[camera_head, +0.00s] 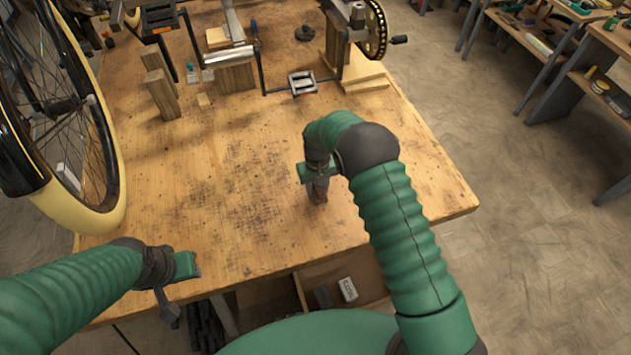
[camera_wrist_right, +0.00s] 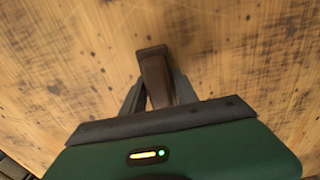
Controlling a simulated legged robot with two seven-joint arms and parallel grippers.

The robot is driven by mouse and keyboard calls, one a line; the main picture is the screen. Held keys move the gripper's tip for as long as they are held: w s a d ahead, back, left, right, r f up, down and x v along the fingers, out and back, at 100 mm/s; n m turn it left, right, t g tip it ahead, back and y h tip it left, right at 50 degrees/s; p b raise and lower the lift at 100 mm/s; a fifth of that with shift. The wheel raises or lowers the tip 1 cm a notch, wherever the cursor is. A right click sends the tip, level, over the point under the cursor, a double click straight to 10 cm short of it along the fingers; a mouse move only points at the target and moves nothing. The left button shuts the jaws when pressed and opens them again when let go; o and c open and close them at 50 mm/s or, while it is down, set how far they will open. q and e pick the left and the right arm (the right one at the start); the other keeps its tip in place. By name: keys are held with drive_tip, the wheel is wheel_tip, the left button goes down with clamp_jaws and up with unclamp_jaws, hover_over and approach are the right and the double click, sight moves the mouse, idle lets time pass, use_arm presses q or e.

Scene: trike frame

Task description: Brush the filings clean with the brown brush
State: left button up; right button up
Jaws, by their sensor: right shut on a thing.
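My right gripper (camera_head: 318,188) points down over the wooden workbench (camera_head: 260,240). It is shut on the brown brush (camera_head: 319,197), which also shows between the fingers (camera_wrist_right: 160,90) in the right wrist view (camera_wrist_right: 154,66). The brush is close to the bench top; I cannot tell whether it touches. Its bristles are hidden. Dark specks and smudges, possibly filings (camera_head: 258,187), spread over the bench left of the brush. My left gripper (camera_head: 168,308) hangs at the bench's front left edge; its finger opening is unclear.
A wheel with a cream tyre (camera_head: 112,180) stands at the left. Wooden blocks (camera_head: 160,92), a pedal (camera_head: 302,82) and frame parts with a chainring (camera_head: 374,28) occupy the back. An open drawer (camera_head: 345,270) sits under the front edge. The bench middle is free of large objects.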

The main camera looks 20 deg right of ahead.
drive_tip(key=shift+s+a+f, duration=0.2)
drive_tip(key=shift+s+a, duration=0.05)
drive_tip(key=shift+w+f+b, duration=0.1)
drive_tip(key=shift+w+b, duration=0.2)
drive_tip(key=w+b, duration=0.1)
drive_tip(key=w, duration=0.1)
drive_tip(key=shift+w+b, duration=0.35)
drive_tip(key=shift+b, duration=0.05)
drive_tip(key=shift+w+a+r, duration=0.15)
drive_tip(key=shift+w+r, duration=0.1)
drive_tip(key=shift+w, duration=0.2)
drive_tip(key=w+b, duration=0.2)
drive_tip(key=shift+w+f+b, duration=0.25)
drive_tip(key=shift+f+b, duration=0.1)
drive_tip(key=shift+w+b, duration=0.3)
drive_tip(key=shift+w, duration=0.05)
drive_tip(key=shift+w+r, duration=0.15)
drive_tip(key=shift+r, duration=0.35)
drive_tip(key=shift+p, duration=0.55)
drive_tip(key=s+p, duration=0.2)
drive_tip(key=s, duration=0.1)
drive_tip(key=shift+s, duration=0.1)
drive_tip(key=shift+s+f, duration=0.25)
drive_tip(key=shift+s, duration=0.15)
drive_tip(key=s+p, duration=0.3)
drive_tip(key=shift+s+r, duration=0.1)
drive_tip(key=shift+r, duration=0.1)
drive_tip(key=shift+s+f, duration=0.1)
drive_tip(key=shift+s, duration=0.1)
drive_tip(key=shift+f, duration=0.1)
